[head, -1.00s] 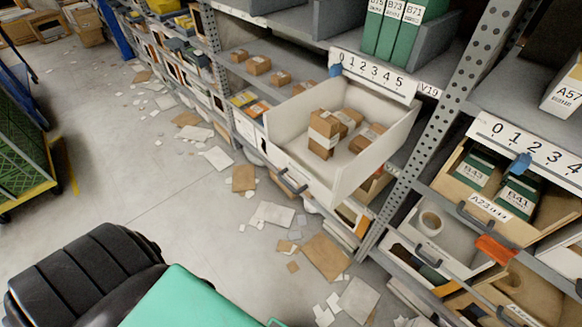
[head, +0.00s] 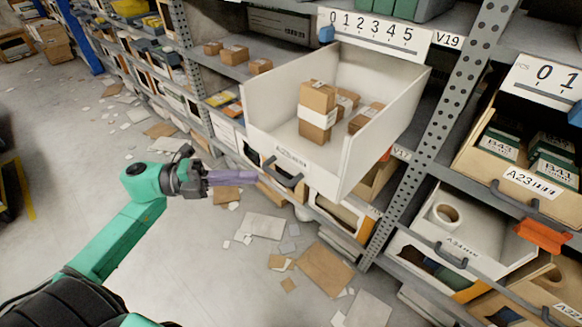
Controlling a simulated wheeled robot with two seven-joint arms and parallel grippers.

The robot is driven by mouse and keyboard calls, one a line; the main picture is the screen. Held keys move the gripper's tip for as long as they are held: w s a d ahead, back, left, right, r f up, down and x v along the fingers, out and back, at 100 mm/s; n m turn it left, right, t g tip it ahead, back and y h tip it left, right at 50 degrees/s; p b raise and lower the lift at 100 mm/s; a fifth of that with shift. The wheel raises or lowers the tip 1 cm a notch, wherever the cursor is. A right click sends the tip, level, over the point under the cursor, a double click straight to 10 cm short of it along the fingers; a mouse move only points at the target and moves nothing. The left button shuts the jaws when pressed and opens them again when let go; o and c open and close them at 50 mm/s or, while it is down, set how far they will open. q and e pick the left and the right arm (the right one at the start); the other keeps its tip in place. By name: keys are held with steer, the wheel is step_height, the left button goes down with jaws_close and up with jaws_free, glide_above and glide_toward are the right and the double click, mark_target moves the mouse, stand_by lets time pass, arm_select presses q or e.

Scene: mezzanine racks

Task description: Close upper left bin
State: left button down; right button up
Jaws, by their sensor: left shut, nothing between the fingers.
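The upper left bin (head: 352,172) is a white drawer pulled out from the rack below the 0 to 5 label strip. Several brown cardboard boxes (head: 317,110) stand inside it. A dark handle (head: 283,174) is on its front wall, beside a paper label. My left gripper (head: 252,176) is shut and empty. Its purple fingers point right, to the left of the handle and close to the bin's front in the picture; I cannot tell whether they touch it. My right gripper is not in view.
A perforated metal post (head: 437,130) stands right of the bin. Other bins (head: 463,222) sit partly open further right. Papers and cardboard scraps (head: 325,268) litter the floor below. The aisle floor (head: 70,170) at left is largely clear.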

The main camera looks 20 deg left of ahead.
arm_select(q)
steer(key=w+d, duration=0.2)
steer(key=w+d+p, duration=0.1)
steer(key=w+d, duration=0.1)
steer(key=d, duration=0.1)
steer(key=w+d+p, duration=0.1)
steer(key=w+d, duration=0.2)
steer(key=shift+d, duration=0.25)
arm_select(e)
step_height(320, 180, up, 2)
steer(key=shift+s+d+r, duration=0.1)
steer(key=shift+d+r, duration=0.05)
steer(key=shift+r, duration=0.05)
